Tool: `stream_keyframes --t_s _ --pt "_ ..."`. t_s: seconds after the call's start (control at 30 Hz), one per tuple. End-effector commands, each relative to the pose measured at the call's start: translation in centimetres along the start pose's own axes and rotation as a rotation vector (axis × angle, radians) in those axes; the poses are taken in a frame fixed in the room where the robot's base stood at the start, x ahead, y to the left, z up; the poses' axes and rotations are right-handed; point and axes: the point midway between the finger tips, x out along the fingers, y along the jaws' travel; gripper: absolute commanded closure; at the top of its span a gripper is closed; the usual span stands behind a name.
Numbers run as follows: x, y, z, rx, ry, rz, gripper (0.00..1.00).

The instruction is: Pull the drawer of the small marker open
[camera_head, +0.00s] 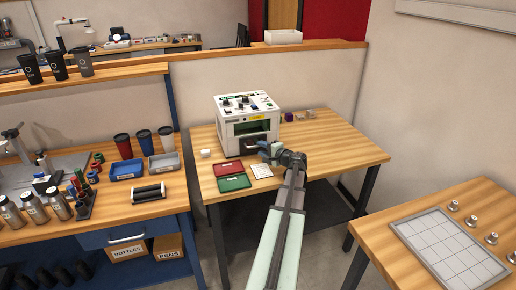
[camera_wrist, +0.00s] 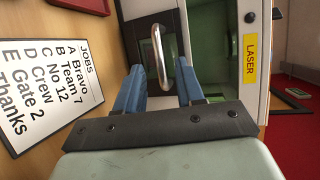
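The small marker (camera_head: 226,128) is a white box with a green window and knobs on top, standing on the middle wooden table. Its drawer (camera_head: 246,146) has a dark front low on the box and looks shut. In the wrist view the drawer's silver bar handle (camera_wrist: 161,58) lies ahead, between the lines of my two blue fingers. My gripper (camera_wrist: 160,72) is open, with its fingertips on either side of the handle's near end. I cannot tell whether they touch it. In the head view my gripper (camera_head: 266,149) is just in front of the drawer, partly hiding it.
A jobs card (camera_head: 262,171), a green tray (camera_head: 234,183) and a red tray (camera_head: 229,168) lie on the table near my gripper. A white cube (camera_head: 206,153) sits left of the marker. A side table (camera_head: 380,235) stands at right.

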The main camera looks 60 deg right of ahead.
Motion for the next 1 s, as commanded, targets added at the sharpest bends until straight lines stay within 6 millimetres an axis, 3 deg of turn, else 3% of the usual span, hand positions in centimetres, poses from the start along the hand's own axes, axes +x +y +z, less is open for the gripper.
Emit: stream_keyframes --t_s 0.23,0.67,1.0 --pt "2.9 0.0 -0.1 0.0 -0.001 0.0 0.62" --pt "3.5 0.0 0.0 0.0 0.001 0.0 0.62" --pt "3.5 0.0 0.0 0.0 0.001 0.0 0.93"
